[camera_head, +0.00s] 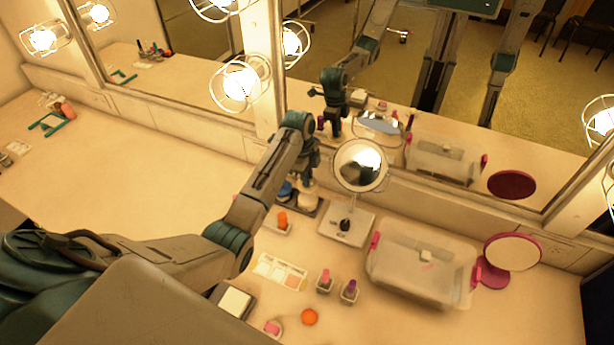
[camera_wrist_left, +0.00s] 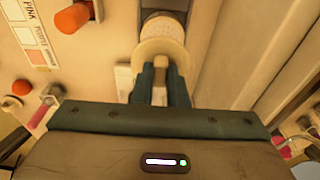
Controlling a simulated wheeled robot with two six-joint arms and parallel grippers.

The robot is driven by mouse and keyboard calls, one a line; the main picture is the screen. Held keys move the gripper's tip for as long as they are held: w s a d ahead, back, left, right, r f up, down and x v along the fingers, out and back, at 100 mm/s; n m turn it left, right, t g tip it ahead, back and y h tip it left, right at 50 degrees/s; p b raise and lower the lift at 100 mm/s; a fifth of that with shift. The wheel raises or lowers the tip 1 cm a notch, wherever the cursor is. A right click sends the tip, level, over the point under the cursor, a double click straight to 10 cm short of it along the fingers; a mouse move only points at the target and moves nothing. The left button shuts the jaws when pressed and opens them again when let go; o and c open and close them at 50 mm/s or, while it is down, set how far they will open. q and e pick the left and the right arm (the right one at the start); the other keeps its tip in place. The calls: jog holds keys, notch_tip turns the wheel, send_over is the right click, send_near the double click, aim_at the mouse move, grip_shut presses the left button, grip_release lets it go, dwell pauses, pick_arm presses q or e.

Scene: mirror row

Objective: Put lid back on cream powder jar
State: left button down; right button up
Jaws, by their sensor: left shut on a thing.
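My left gripper (camera_head: 305,182) comes in from the left near the mirror wall, above a dark tray. In the left wrist view its two fingers (camera_wrist_left: 161,84) are shut on the knob of a cream lid (camera_wrist_left: 178,47), a round pale disc. A whitish round top with a speckled face, which looks like the cream powder jar (camera_wrist_left: 163,27), shows just beyond the lid, partly covered by it. In the head view the cream jar (camera_head: 309,201) stands on the tray (camera_head: 318,210) below the gripper. I cannot tell whether lid and jar touch. My right gripper is not in view.
A round mirror on a stand (camera_head: 360,165) is close on the right. An orange item (camera_head: 283,220), a palette (camera_head: 280,271) and a clear box (camera_head: 420,265) are nearer the front. The left counter is mostly clear.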

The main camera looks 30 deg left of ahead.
pick_arm(q)
notch_tip(320, 180, down, 3)
jog(key=shift+w+r+b, duration=0.1)
jog(key=shift+w+b, duration=0.05)
jog(key=shift+b, duration=1.05)
notch_tip(320, 180, down, 2)
jog(key=shift+b, duration=0.75)
jog(key=shift+f, duration=0.55)
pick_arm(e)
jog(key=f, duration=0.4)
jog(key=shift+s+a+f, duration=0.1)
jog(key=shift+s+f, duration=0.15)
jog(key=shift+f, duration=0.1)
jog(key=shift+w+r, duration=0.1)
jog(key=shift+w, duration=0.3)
